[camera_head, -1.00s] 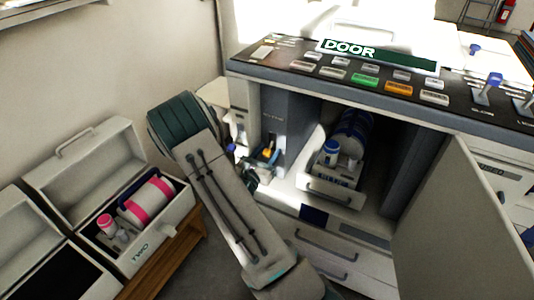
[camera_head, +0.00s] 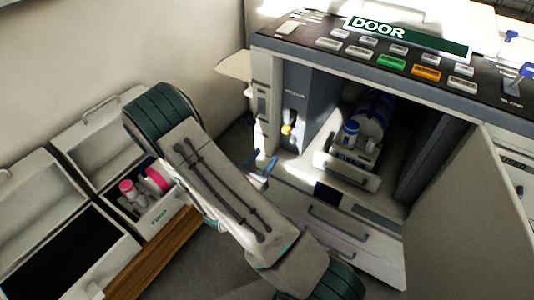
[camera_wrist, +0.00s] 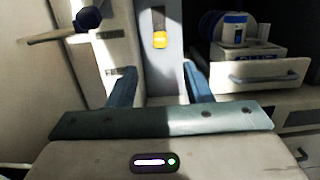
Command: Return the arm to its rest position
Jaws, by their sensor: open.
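My gripper (camera_wrist: 160,88) is open and empty in the wrist view, with its two blue fingers apart. In the head view my gripper (camera_head: 262,168) is partly hidden behind my arm, in front of the machine's left side. My arm crosses the middle of the head view, bent at a dark green joint. The machine (camera_head: 300,210) has an open compartment holding a white drawer (camera_head: 345,172) with a blue-and-white roll and a small bottle. The drawer also shows in the wrist view (camera_wrist: 262,76), right of the gripper.
The open door (camera_head: 470,225) stands at the right. White cases with raised lids sit on a wooden bench (camera_head: 150,255) at the left; the one marked TWO (camera_head: 165,212) holds a pink-and-white roll and bottle. A yellow-tipped lever (camera_head: 287,129) sits in a recess left of the compartment.

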